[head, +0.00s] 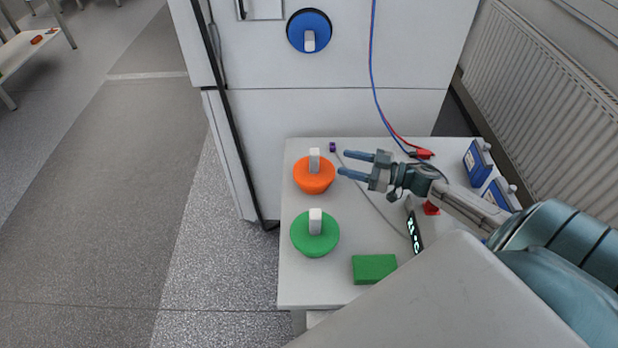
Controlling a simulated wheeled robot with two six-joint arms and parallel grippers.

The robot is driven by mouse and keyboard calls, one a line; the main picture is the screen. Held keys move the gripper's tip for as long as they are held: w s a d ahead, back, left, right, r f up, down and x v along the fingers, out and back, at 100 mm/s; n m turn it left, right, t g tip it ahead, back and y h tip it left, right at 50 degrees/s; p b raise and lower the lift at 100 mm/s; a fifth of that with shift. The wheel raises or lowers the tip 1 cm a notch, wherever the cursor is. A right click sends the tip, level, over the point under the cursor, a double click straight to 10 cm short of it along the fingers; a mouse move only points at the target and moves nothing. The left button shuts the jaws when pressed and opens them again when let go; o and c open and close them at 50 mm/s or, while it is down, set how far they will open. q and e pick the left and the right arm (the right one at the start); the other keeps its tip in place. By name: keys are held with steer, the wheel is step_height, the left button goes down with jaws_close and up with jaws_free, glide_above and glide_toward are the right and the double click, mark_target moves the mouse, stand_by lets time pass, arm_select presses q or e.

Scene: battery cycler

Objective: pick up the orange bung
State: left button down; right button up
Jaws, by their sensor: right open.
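The orange bung (314,178) sits on the white table near its left back corner. It is a round orange disc with a pale upright grip on top. My right gripper (342,163) comes in from the right, with its two blue-grey fingers apart and pointing left. Its fingertips are just to the right of the orange bung, and nothing is between them. In this view I cannot tell how high the fingers are above the table. My left gripper is not in view.
A green bung (316,243) sits in front of the orange one. A green block (374,269), blue batteries (478,160) and a red clip (421,154) lie on the white table (300,290). A white cabinet with a blue bung (310,18) stands behind. Floor is clear at left.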

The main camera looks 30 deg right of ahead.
mark_target(314, 154)
steer(key=p+x, duration=0.1)
steer(key=x, duration=0.4)
steer(key=shift+w+d, duration=0.1)
steer(key=shift+d, duration=0.05)
steer(key=shift+w+r+p, duration=0.1)
steer(key=shift+w+p, duration=0.05)
steer(key=shift+p, duration=0.15)
steer(key=p+x, duration=0.1)
steer(key=x, duration=0.1)
steer(key=p+x, duration=0.1)
steer(key=x, duration=0.1)
steer(key=shift+a+r, duration=0.15)
steer(key=shift+a, duration=0.25)
steer(key=shift+w+a, duration=0.2)
steer(key=shift+a, duration=0.05)
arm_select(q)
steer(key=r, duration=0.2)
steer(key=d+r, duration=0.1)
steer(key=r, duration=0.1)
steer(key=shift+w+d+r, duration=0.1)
arm_select(e)
jaws_close()
steer(key=shift+d, duration=0.1)
